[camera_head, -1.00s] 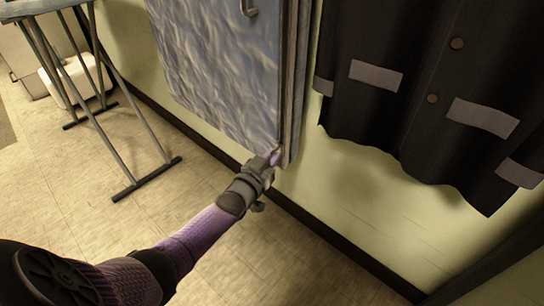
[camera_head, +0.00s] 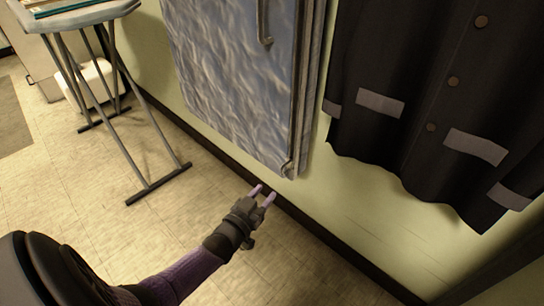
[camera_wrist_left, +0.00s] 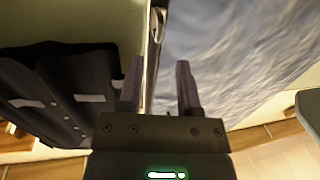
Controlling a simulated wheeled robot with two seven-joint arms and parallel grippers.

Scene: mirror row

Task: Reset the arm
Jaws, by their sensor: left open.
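My left gripper (camera_head: 263,194) is open and empty in the head view. It stands a little below and in front of the lower corner of a wall-mounted panel with a rippled, mirror-like face (camera_head: 240,75), apart from it. In the left wrist view the two fingers of my left gripper (camera_wrist_left: 159,88) are spread, with the panel's edge (camera_wrist_left: 153,65) seen between them and its rippled face (camera_wrist_left: 240,50) to the right. My right gripper is in neither view.
A dark coat (camera_head: 415,110) hangs on the wall right of the panel; it also shows in the left wrist view (camera_wrist_left: 70,95). A folding-legged stand (camera_head: 80,18) is at the upper left, with a white bin (camera_head: 98,82) behind its legs. The floor (camera_head: 130,230) between is clear.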

